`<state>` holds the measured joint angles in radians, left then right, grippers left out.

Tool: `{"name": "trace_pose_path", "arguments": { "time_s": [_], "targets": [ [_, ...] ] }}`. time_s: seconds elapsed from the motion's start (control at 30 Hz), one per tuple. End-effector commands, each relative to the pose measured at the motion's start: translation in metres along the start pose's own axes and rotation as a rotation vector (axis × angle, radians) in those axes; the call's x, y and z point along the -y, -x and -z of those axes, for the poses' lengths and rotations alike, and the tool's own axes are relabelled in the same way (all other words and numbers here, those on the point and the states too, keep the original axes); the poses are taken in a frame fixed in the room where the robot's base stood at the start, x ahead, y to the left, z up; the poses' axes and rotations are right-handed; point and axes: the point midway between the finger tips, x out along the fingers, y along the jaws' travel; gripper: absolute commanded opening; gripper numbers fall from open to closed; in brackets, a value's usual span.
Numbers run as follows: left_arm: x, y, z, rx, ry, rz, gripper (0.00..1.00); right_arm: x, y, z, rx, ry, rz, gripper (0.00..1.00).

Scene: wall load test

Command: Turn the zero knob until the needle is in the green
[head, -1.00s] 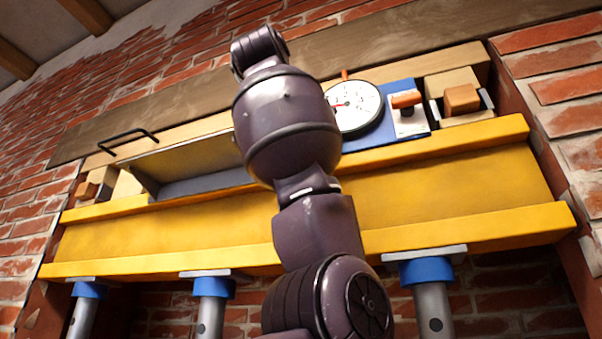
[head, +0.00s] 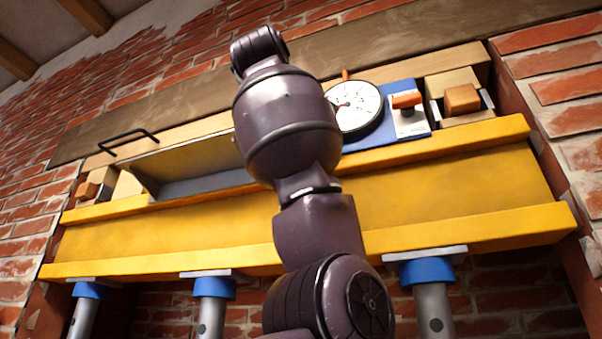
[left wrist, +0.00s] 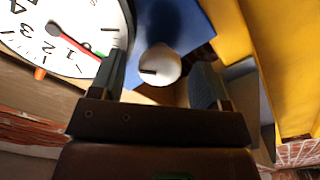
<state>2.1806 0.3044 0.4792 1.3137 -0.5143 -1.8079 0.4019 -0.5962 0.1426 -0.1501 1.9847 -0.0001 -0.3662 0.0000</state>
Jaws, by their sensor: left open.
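The round white dial gauge (head: 356,107) sits on a blue plate, partly behind my arm in the head view. In the left wrist view the dial (left wrist: 68,40) is cut off at the upper left. Its red needle (left wrist: 76,45) points down and right, with its tip close beside a small green band (left wrist: 98,54); I cannot tell if they overlap. A pale round knob (left wrist: 159,66) with a dark slot or mark stands between the fingers of my open left gripper (left wrist: 160,80). Gaps show on both sides of it. In the head view this knob and my gripper are hidden.
A yellow beam (head: 455,195) runs below the gauge on blue-topped posts (head: 427,270). An orange-handled lever (head: 406,100) is right of the dial, then a wooden block (head: 462,99). A grey trough (head: 195,165) and black handle (head: 128,137) lie left. Brick walls flank the opening.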

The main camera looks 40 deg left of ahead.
Motion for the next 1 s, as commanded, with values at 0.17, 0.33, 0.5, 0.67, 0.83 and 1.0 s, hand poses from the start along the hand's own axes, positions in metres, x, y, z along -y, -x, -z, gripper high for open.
{"name": "trace_pose_path", "arguments": {
  "time_s": [0.17,0.33,0.5,0.67,0.83,1.0],
  "targets": [
    [0.0,0.005,-0.001,0.0,0.0,0.0,0.69,0.0,0.0,-0.003,0.003,-0.001,0.0,0.45],
    [0.001,0.028,-0.001,-0.001,0.001,-0.001,0.69,0.001,-0.001,-0.012,0.01,-0.002,-0.001,0.45],
    [0.001,0.06,-0.001,-0.002,0.001,-0.001,0.69,0.001,-0.004,-0.018,0.012,-0.002,-0.002,0.45],
    [0.001,0.086,-0.001,-0.002,0.001,-0.001,0.69,0.002,-0.006,-0.023,0.012,-0.002,-0.001,0.45],
    [0.001,0.102,0.0,-0.001,0.001,0.0,0.69,0.002,-0.008,-0.024,0.011,-0.001,-0.001,0.45],
    [0.0,0.108,0.0,0.0,0.0,0.001,0.69,0.002,-0.011,-0.021,0.005,0.0,0.0,0.45]
  ]
}}
